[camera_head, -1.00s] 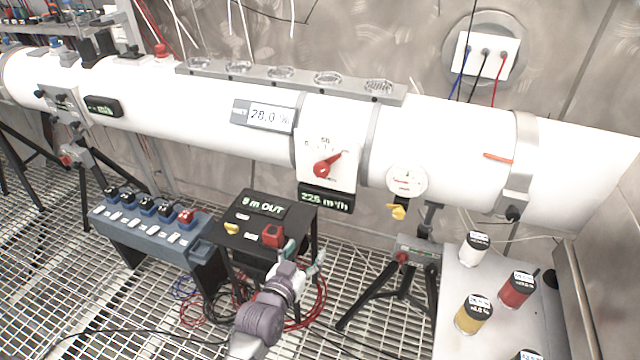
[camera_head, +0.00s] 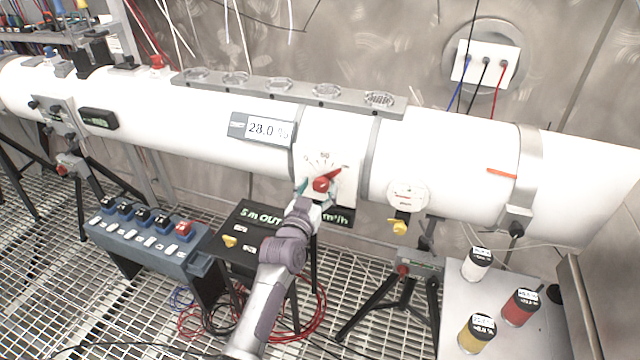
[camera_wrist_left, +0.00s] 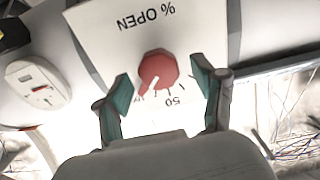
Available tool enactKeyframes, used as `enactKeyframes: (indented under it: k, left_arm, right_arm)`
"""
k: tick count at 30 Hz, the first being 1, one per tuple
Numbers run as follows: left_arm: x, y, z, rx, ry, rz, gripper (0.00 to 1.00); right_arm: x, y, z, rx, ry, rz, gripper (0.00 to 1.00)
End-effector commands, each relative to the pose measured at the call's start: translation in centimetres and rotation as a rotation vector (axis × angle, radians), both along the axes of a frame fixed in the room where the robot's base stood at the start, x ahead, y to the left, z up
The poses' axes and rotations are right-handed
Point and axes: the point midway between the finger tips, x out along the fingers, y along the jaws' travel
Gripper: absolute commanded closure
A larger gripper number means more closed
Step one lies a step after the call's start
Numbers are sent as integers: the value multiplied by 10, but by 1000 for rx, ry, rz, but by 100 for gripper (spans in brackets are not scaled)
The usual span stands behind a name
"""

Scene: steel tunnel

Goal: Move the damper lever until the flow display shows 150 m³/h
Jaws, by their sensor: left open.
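The red damper lever (camera_head: 324,183) sits on the white dial plate on the pipe, its pointer toward the upper right. My left gripper (camera_head: 316,188) is at the lever, reaching up from below. In the left wrist view the red knob (camera_wrist_left: 158,68) lies between the two teal fingertips (camera_wrist_left: 162,88), which are open with gaps on both sides. The dial there reads "% OPEN" upside down. The flow display (camera_head: 338,216) below the plate is mostly hidden by my gripper; only "m³/h" shows. My right gripper is not in view.
A second display (camera_head: 268,129) on the pipe reads about 28.0 %. A small black table (camera_head: 245,228) and a blue switch box (camera_head: 150,240) stand below. Labelled canisters stand on a grey surface (camera_head: 460,300) at right. A round gauge (camera_head: 407,196) is right of the lever.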

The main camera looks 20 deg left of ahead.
Motion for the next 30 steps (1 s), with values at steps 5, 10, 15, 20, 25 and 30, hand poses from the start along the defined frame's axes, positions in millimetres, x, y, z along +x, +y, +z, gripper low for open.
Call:
enactKeyframes:
  k: [5,10,15,20,25,30]
  left_arm:
    - [11,0,0,0,-1,0,31]
    - [13,0,0,-1,0,0,31]
    - [13,0,0,-1,0,0,39]
    - [12,-1,0,-1,0,0,66]
    - [12,0,0,-1,0,0,91]
    - [12,0,0,-12,0,0,91]
  right_arm:
    - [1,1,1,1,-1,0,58]
    - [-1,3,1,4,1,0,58]
    - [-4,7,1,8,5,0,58]
    - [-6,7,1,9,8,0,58]
    - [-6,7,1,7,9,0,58]
    - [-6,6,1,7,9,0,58]
